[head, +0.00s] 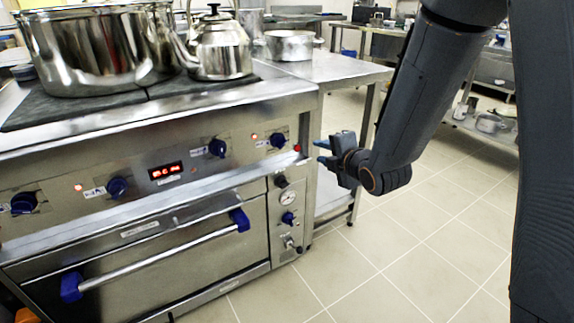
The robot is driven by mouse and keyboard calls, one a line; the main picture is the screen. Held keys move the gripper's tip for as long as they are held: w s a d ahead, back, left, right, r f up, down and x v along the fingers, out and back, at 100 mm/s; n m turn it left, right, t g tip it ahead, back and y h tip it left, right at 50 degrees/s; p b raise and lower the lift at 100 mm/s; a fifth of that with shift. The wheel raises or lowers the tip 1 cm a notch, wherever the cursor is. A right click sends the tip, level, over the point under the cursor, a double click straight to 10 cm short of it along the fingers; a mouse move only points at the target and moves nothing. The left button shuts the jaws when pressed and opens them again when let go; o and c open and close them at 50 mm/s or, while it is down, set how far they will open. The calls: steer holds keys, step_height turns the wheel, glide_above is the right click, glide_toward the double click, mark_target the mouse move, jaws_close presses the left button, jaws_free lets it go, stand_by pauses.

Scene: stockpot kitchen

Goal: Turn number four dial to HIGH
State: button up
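The stove's front panel (140,178) carries a row of blue dials. The rightmost dial (278,140) is probably number four; its markings are too small to read, so I cannot tell its setting. To its left are a second dial (218,148), a third dial (117,187) and a far-left dial (24,203). My gripper (321,152) is to the right of the rightmost dial, just beyond the stove's right corner. Its blue-tipped fingers point left and stand apart, with nothing between them. It does not touch the dial.
A large pot (95,50) and a kettle (220,48) stand on the stove. A smaller pot (290,45) is on the steel side table (345,70). The oven handle (160,262) sticks out below the panel. The tiled floor (400,260) at right is clear.

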mark_target(283, 145)
steer(key=w+a+f+n+y+b, duration=0.1)
steer(key=w+a+n+b, duration=0.1)
steer(key=w+a+b, duration=0.1)
steer(key=w+a+f+n+t+y+b, duration=0.1)
steer(key=w+a+f+n+y+b, duration=0.1)
steer(key=w+a+n+b, duration=0.1)
steer(key=w+a+f+n+t+y+b, duration=0.1)
steer(key=w+a+n+b, duration=0.1)
steer(key=w+a, duration=0.1)
steer(key=shift+w+a+f+n+y+b, duration=0.2)
steer(key=shift+a+n+y+b, duration=0.15)
steer(key=shift+a, duration=0.3)
steer(key=shift+c, duration=0.5)
jaws_close()
